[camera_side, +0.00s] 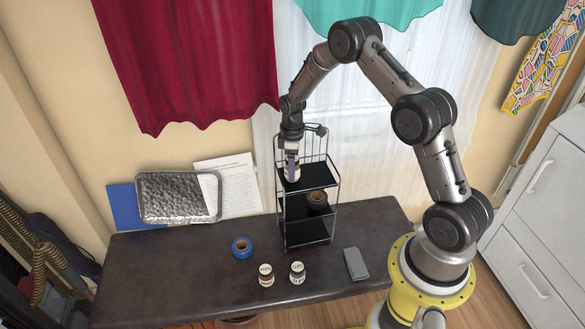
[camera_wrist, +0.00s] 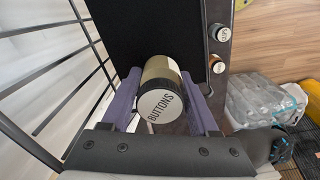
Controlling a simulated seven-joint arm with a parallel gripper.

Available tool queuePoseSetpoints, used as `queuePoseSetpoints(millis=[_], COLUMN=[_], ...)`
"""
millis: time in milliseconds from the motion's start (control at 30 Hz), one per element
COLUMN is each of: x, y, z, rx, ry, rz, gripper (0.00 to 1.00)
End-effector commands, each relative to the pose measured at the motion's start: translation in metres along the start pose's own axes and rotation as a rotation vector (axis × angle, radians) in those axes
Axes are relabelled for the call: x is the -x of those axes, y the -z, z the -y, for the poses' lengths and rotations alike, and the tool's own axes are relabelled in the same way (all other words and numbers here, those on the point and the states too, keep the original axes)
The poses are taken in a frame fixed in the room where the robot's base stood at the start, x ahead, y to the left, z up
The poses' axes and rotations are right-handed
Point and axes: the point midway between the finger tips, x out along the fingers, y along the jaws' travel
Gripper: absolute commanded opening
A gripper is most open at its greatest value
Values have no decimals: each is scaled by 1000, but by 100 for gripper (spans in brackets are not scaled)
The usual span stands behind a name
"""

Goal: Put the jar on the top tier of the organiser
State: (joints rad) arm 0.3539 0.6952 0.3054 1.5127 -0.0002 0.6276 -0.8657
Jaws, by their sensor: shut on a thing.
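The jar (camera_wrist: 160,88) has a pale lid marked BUTTONS and a yellowish-brown side in the wrist view. My gripper (camera_wrist: 160,102) is shut on it, with one purple finger on each side. In the side view my gripper (camera_side: 292,170) points down at the top tier (camera_side: 318,172) of the black wire organiser (camera_side: 308,210), toward its left side. The jar (camera_side: 296,176) shows there between the fingers, low over the tier. I cannot tell whether its base touches the tier. The tier's black surface (camera_wrist: 145,28) also shows in the wrist view.
A roll of dark tape (camera_side: 317,198) sits on the middle tier. Blue tape (camera_side: 242,247), two jars (camera_side: 266,274) (camera_side: 297,272) and a grey box (camera_side: 356,263) are on the dark table (camera_side: 180,275). Wire rails (camera_wrist: 62,60) edge the organiser. The table's left part is clear.

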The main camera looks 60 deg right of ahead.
Motion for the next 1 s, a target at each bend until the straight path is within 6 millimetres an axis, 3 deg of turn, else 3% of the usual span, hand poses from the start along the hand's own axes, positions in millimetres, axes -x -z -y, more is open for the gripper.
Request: queuePoseSetpoints(millis=[167,200,333,733,1000], x=[-3,-3,-3,4,52], y=[0,0,0,0,1], z=[0,0,0,0,-1], rx=[0,0,0,0,0], ry=[0,0,0,-1,-4], rz=[0,0,0,0,-4], gripper=[0,66,89,91,91])
